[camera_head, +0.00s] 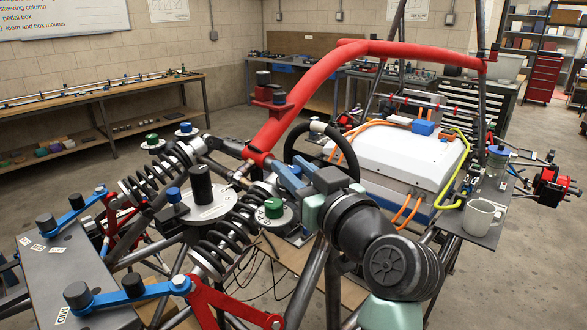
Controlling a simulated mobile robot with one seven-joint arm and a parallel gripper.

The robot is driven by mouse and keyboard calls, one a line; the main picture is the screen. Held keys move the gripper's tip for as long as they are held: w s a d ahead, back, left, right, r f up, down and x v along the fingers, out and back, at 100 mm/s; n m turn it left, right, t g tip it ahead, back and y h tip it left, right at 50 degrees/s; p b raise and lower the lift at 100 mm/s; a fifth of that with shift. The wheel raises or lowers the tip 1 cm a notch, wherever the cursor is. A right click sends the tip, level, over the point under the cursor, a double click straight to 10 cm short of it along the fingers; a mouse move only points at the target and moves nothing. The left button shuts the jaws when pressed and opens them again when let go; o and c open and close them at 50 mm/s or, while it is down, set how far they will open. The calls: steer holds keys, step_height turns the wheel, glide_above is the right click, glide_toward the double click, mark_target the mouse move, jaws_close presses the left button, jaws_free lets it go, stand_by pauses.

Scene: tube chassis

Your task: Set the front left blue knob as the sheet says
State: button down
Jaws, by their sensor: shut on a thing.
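My gripper (280,170) reaches in from the right, its pale blue fingers beside the lower end of the red tube. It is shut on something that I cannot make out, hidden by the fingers. A blue knob (173,194) stands left of a black cylinder (200,183) and a pale round plate (211,207). Another blue knob (185,127) stands farther back on a white disc. Green knobs show on white discs at the back (152,139) and below my gripper (273,207). I cannot tell which blue knob the task names. No readable setting sheet for it shows.
The red tube (320,67) arches over the chassis. Coil springs (235,230), a blue lever (130,293) and a dark steering wheel (345,150) crowd the area. A white box (385,155) and a mug (481,217) lie to the right. Open floor shows behind left.

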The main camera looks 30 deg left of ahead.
steer(key=shift+f+g+b, duration=0.1)
steer(key=shift+g+b, duration=0.2)
steer(key=shift+b, duration=0.1)
steer(key=shift+n+g+y+b, duration=0.3)
steer(key=shift+n+g+b, duration=0.1)
steer(key=shift+n, duration=0.1)
steer(key=n+g+y+b, duration=0.1)
steer(key=n+g+b, duration=0.1)
steer(key=g, duration=0.1)
steer(key=shift+f+b, duration=0.1)
steer(key=shift+b, duration=0.2)
steer(key=n+g, duration=0.1)
steer(key=g, duration=0.1)
steer(key=n+g+b, duration=0.1)
steer(key=g, duration=0.1)
steer(key=shift+r+n+y, duration=0.2)
steer(key=shift+n+y, duration=0.1)
steer(key=shift+n, duration=0.1)
steer(key=shift+n+g, duration=0.8)
steer(key=shift+g, duration=0.7)
steer(key=shift+n+g, duration=0.3)
steer(key=shift+g, duration=0.1)
steer(key=c, duration=0.6)
jaws_free()
steer(key=shift+d, duration=0.1)
